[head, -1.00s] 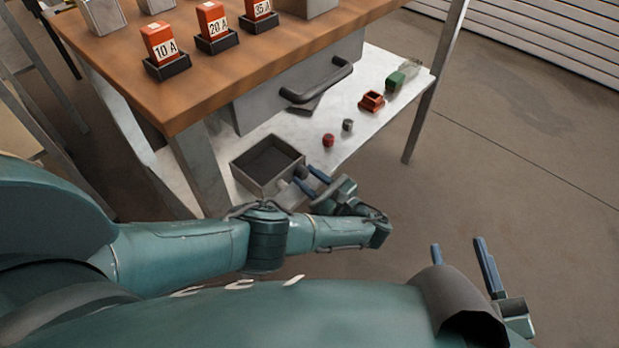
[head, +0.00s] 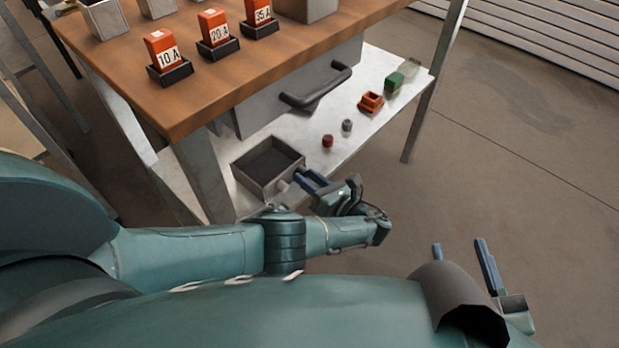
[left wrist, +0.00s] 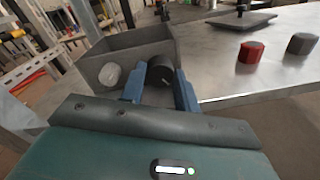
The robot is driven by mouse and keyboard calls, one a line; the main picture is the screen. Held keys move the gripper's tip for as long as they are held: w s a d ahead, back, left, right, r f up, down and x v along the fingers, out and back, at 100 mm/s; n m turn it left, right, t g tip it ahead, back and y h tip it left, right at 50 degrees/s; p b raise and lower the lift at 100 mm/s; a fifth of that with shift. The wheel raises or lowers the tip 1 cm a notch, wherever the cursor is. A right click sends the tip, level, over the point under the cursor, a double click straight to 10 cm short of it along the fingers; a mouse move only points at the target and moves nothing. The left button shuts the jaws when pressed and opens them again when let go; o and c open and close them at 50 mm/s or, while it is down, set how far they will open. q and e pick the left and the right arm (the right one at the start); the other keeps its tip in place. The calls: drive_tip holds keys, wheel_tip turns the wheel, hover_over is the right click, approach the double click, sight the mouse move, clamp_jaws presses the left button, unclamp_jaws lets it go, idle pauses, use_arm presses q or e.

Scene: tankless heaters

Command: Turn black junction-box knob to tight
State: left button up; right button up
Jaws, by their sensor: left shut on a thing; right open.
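The junction box (head: 246,181) is a grey open-topped box on the lower shelf in the head view; it also shows in the left wrist view (left wrist: 115,55). The black knob (left wrist: 159,71) sits on its near wall, right of a light grey knob (left wrist: 110,75). My left gripper (left wrist: 160,84) is shut on the black knob, with a blue finger on each side of it. In the head view the left gripper (head: 310,181) is at the box's front right, and the black knob is hidden there. My right gripper (head: 462,258) is open and empty, low at the right, away from the shelf.
A red knob (head: 327,141), a grey knob (head: 347,125), an orange part (head: 371,102) and a green part (head: 394,81) lie on the white shelf (head: 345,160). The table above has a drawer with a dark handle (head: 318,90). Floor right of the table is clear.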

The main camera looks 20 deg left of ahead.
idle(0.5)
use_arm(q)
drive_tip(key=o, duration=1)
use_arm(e)
drive_tip(key=shift+f, duration=0.15)
drive_tip(key=shift+s+a, duration=0.1)
drive_tip(key=shift+d, duration=0.2)
